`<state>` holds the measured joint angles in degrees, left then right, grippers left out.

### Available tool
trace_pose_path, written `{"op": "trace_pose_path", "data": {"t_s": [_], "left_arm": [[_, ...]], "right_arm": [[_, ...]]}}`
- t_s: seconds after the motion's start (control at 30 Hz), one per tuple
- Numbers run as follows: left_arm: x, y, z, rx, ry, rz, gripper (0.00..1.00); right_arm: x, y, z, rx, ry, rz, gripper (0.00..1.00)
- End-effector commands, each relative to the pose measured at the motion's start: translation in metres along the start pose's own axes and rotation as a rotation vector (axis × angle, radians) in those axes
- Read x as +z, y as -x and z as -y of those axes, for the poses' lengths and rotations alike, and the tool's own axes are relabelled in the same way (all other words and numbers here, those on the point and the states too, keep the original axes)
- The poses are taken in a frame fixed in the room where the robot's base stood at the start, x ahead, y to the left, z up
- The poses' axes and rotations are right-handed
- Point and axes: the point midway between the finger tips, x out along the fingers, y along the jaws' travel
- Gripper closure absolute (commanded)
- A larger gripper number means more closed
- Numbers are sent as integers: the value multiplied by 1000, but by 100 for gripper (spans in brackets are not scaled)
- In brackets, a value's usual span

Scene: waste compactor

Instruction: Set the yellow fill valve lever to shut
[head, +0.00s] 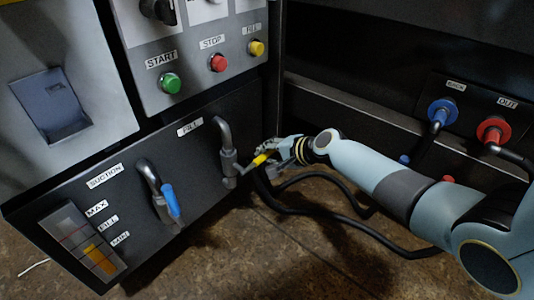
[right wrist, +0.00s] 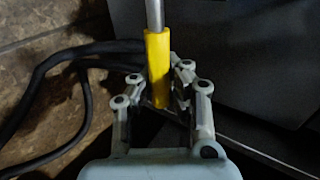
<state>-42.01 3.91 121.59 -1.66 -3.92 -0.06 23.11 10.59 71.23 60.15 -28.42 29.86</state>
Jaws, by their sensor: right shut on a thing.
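The yellow fill valve lever (head: 260,159) sticks out to the right from the grey valve (head: 228,160) under the FILL label, angled slightly upward. My right gripper (head: 278,150) is at the lever's yellow end. In the right wrist view the yellow sleeve (right wrist: 157,62) on its grey rod runs down between the fingers of my right gripper (right wrist: 160,95), which is shut on it. The fingers partly hide the sleeve's lower end. My left gripper is not in view.
A blue-handled suction valve (head: 171,201) hangs to the left, beside a level gauge (head: 88,243). Green, red and yellow buttons (head: 257,48) sit above. Black hoses (head: 330,212) cross the floor below my right arm. Blue and red couplings (head: 493,130) are at right.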

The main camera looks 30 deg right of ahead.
Motion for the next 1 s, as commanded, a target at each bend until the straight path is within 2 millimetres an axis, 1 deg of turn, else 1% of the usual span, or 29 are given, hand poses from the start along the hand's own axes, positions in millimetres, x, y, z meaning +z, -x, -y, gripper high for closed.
{"op": "trace_pose_path", "data": {"t_s": [0.03, 0.43, 0.47, 0.5, 0.7, 1.0], "left_arm": [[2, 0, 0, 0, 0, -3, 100], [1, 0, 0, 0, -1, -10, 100], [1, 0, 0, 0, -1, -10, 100], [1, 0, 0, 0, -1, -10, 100], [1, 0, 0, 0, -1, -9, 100], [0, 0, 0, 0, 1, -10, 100]], "right_arm": [[-1, 2, -11, 18, -3, 2, 100], [-1, 2, -10, 17, -7, 4, 100], [-1, 2, -10, 17, -7, 4, 90], [-1, 2, -10, 17, -7, 4, 85], [-1, 1, -7, 12, -7, 4, 59], [0, 2, -4, 6, -6, 4, 59]]}}
